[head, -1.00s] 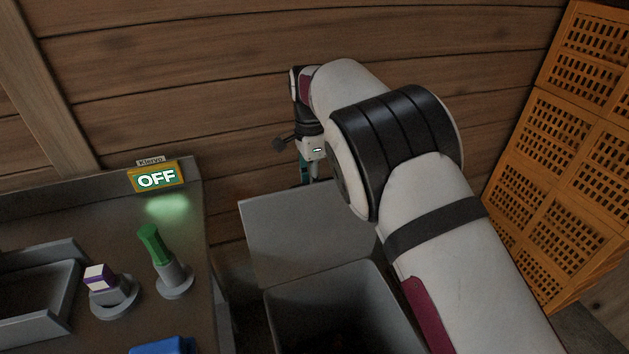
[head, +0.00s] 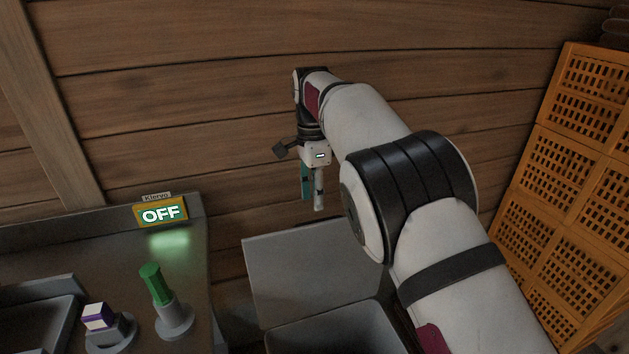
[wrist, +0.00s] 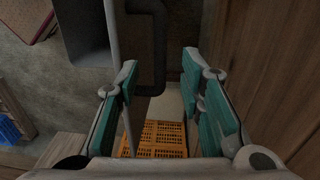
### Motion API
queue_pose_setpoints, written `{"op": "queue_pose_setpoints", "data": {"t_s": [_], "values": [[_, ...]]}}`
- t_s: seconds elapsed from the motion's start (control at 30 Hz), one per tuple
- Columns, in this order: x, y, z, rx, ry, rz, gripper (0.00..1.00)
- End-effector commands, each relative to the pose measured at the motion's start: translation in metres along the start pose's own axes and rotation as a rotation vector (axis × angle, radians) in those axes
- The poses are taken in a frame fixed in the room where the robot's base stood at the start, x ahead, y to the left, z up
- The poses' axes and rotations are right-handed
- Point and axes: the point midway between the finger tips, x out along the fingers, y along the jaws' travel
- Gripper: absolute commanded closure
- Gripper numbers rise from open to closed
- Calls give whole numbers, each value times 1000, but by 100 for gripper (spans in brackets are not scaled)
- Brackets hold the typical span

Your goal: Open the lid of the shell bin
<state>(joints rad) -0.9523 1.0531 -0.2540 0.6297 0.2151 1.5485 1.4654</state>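The grey shell bin (head: 340,327) stands below my arm with its top open. Its flat grey lid (head: 305,272) is raised and leans back toward the plank wall. My gripper (head: 312,207) points down just above and behind the lid's upper edge, apart from it. In the wrist view, my gripper (wrist: 158,72) has its teal-padded fingers spread wide with nothing held. A dark bent handle (wrist: 157,60) shows beyond the fingertips, beside the lid seen nearly edge-on (wrist: 112,30). My arm covers the right side of the bin and lid.
The plank wall (head: 220,90) is close behind my gripper. Stacked orange crates (head: 560,200) stand at right. A grey counter (head: 110,255) at left carries an OFF sign (head: 160,213), a green-handled holder (head: 155,285) and a purple-white block (head: 98,316).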

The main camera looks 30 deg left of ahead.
Motion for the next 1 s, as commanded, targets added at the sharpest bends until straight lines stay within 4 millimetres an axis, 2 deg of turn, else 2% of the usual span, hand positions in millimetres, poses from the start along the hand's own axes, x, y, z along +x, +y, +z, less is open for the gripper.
{"op": "queue_pose_setpoints", "data": {"t_s": [0.07,0.33,1.0], "values": [[-14,0,-1,1,0,-1,65],[-34,0,0,1,0,1,65],[-39,1,0,1,-1,3,65]]}}
